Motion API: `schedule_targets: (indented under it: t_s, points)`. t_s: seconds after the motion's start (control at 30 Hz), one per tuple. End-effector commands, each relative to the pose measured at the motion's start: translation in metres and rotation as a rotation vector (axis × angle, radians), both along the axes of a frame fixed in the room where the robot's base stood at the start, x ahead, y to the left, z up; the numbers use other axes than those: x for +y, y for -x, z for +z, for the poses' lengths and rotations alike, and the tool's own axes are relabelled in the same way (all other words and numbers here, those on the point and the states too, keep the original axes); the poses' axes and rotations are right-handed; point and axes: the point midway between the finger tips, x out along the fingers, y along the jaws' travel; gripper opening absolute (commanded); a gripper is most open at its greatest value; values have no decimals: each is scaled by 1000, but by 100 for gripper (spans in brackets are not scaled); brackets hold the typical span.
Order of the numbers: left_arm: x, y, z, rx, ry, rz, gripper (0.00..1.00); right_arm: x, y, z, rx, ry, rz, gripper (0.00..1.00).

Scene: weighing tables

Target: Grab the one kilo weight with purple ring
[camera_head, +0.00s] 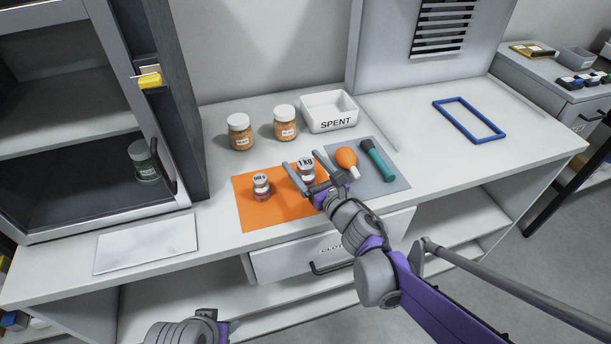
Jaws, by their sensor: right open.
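The weight marked 1 kg (306,168) stands upright on the orange mat (283,213), near its right side. Its lower part is partly hidden by my right gripper, and I cannot make out a purple ring clearly. My right gripper (301,162) is open, with one finger on each side of this weight; I cannot tell whether they touch it. A smaller weight marked 500 g (262,187) stands to the left on the same mat, with a reddish band.
Right of the weights, an orange bulb-shaped tool (346,158) and a green-handled tool (377,162) lie on a grey mat (395,184). Behind are two jars (240,134) (285,125) and a white SPENT tray (334,124). A cabinet (178,90) stands left.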

Motion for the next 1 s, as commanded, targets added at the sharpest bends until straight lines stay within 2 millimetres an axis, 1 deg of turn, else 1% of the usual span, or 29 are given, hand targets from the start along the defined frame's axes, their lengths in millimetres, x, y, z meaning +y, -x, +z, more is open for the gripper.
schedule_targets:
  t_s: [0.1, 0.13, 0.27, 0.3, 0.37, 0.4, 0.47, 0.5, 0.57, 0.6, 0.63, 1.0]
  points:
    - [0, 0, 0, 0, 0, 0, 50, 0, 0, 0, 0, 0, 0, 88]
    - [0, 0, 0, 0, 0, 0, 50, 0, 0, 0, 0, 0, 0, 86]
    - [0, 0, 0, 0, 0, 0, 50, 0, 0, 0, 0, 0, 0, 62]
    - [0, 0, 0, 0, 0, 0, 50, 0, 0, 0, 0, 0, -1, 55]
    - [0, 0, 0, 0, 0, 0, 50, -1, 0, 0, 0, 0, -1, 44]
    - [0, 0, 0, 0, 0, 0, 50, -1, 0, 0, 0, 0, -1, 37]
    - [0, 0, 0, 0, 0, 0, 50, -1, 0, 0, 0, 0, -1, 26]
    - [0, 0, 0, 0, 0, 0, 50, -1, 0, 0, 0, 0, -1, 19]
    - [0, 0, 0, 0, 0, 0, 50, -1, 1, 0, 0, 0, -1, 8]
    - [0, 0, 0, 0, 0, 0, 50, -1, 1, 0, 0, 0, -1, 1]
    - [0, 0, 0, 0, 0, 0, 50, -1, 1, 0, 0, 0, -1, 0]
    - [0, 0, 0, 0, 0, 0, 50, 0, 1, 1, 0, -1, 1, 0]
